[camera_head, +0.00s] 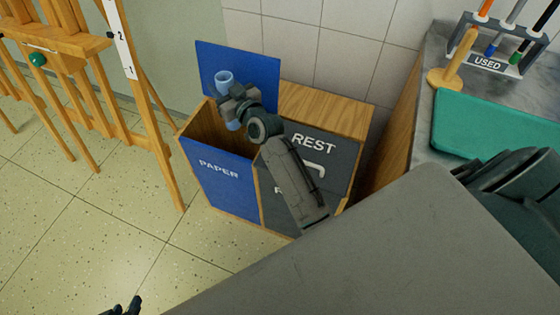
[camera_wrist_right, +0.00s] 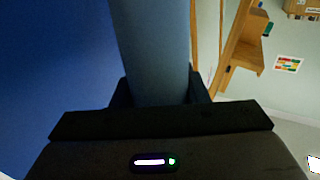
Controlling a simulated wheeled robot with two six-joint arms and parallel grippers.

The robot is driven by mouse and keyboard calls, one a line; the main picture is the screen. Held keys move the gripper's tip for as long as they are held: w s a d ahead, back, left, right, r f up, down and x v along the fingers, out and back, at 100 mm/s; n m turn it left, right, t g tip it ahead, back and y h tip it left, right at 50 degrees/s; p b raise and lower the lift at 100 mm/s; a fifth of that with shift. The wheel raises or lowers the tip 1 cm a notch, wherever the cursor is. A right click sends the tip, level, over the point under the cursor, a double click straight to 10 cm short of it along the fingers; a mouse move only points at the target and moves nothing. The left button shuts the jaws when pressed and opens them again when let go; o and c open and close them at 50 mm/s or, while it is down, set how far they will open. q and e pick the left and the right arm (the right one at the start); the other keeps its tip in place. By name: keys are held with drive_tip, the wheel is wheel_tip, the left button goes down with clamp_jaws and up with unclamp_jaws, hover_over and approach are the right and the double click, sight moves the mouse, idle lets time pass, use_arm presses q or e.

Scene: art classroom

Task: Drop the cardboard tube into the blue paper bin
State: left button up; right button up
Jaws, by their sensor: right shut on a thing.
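The cardboard tube, pale blue, shows its open top end (camera_head: 224,77) in the head view and stands roughly upright. My right gripper (camera_head: 236,100) is shut around it. In the right wrist view the tube (camera_wrist_right: 153,45) rises from between the fingers. The blue paper bin (camera_head: 222,180), marked PAPER, has its blue lid (camera_head: 255,75) raised behind the tube. The tube appears over the bin's opening; its exact height there is unclear. Only the dark fingertips of my left gripper (camera_head: 122,306) show at the bottom edge, away from the bin.
The grey REST bin (camera_head: 325,150) adjoins the paper bin on the right, its lid shut. A wooden easel (camera_head: 150,115) stands close on the left. A counter at right holds a green mat (camera_head: 500,128) and a USED brush rack (camera_head: 488,64). Floor in front is clear.

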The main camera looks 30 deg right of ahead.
drive_tip(key=shift+f+b, duration=0.35)
drive_tip(key=shift+f, duration=0.45)
use_arm(q)
drive_tip(key=shift+w+d+r+n+t+b, duration=0.1)
drive_tip(key=shift+w+r+t+b, duration=0.2)
drive_tip(key=shift+w+t, duration=0.45)
drive_tip(key=shift+w+r+n+t+b, duration=0.15)
drive_tip(key=shift+w+r+t, duration=0.25)
drive_tip(key=shift+w+t, duration=0.25)
drive_tip(key=shift+w+d+r+n+t+b, duration=0.1)
drive_tip(key=shift+w+r+t+b, duration=0.2)
drive_tip(key=shift+w+t, duration=0.45)
use_arm(e)
drive_tip(key=shift+f, duration=0.75)
use_arm(q)
drive_tip(key=shift+s, duration=0.1)
use_arm(e)
drive_tip(key=o, duration=1)
drive_tip(key=shift+o, duration=0.2)
use_arm(q)
drive_tip(key=shift+s+d+f+g+p, duration=0.15)
drive_tip(key=shift+s+f+g+p, duration=0.2)
drive_tip(key=shift+s+f+g, duration=0.65)
use_arm(e)
drive_tip(key=s+d, duration=0.1)
drive_tip(key=s, duration=0.9)
drive_tip(key=shift+s+d, duration=0.35)
